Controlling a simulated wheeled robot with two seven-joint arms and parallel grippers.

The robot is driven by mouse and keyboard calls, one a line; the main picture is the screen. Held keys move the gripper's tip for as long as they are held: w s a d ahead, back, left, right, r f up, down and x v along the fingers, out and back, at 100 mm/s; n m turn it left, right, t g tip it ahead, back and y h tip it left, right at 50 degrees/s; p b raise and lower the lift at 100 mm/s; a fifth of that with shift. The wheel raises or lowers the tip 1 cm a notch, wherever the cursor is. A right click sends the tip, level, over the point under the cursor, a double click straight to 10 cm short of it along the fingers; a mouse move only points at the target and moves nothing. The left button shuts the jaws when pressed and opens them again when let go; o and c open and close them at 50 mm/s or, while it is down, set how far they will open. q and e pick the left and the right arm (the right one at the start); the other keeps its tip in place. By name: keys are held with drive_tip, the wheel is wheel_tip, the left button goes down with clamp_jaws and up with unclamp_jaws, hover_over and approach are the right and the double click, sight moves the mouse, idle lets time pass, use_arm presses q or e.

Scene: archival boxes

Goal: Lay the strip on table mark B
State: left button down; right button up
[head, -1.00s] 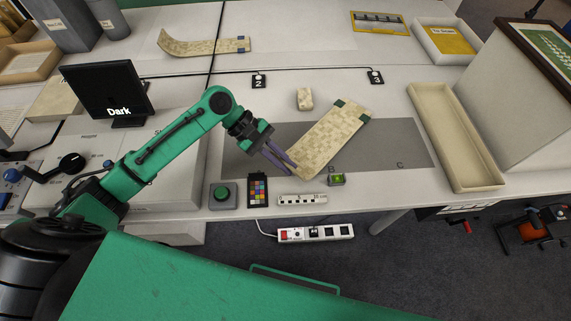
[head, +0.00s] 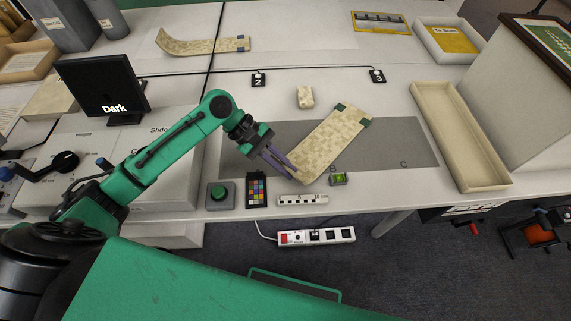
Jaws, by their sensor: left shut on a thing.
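A beige patterned strip (head: 326,145) with dark green patches at its far end slants across the grey mat (head: 385,150) on the table. Its near-left end is in my left gripper (head: 286,170), whose purple fingers are shut on it. Letter B (head: 333,168) shows on the mat close to the right edge of the strip's near part. I cannot tell whether the strip lies flat or its near end is slightly raised. My right gripper is out of view.
A small beige block (head: 305,96) sits behind the strip. A green level (head: 338,179), a scale bar (head: 302,199), a colour card (head: 256,190) and a green button (head: 219,194) line the front edge. An empty tray (head: 456,140) stands right. Another strip (head: 200,45) lies at the back left.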

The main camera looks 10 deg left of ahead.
use_arm(q)
drive_tip(key=shift+f, duration=0.15)
drive_tip(key=c, duration=0.9)
unclamp_jaws()
drive_tip(key=shift+o, duration=0.2)
drive_tip(key=shift+a, duration=0.1)
drive_tip(key=v, duration=1.4)
drive_tip(key=shift+w+a, duration=0.1)
drive_tip(key=shift+a, duration=0.05)
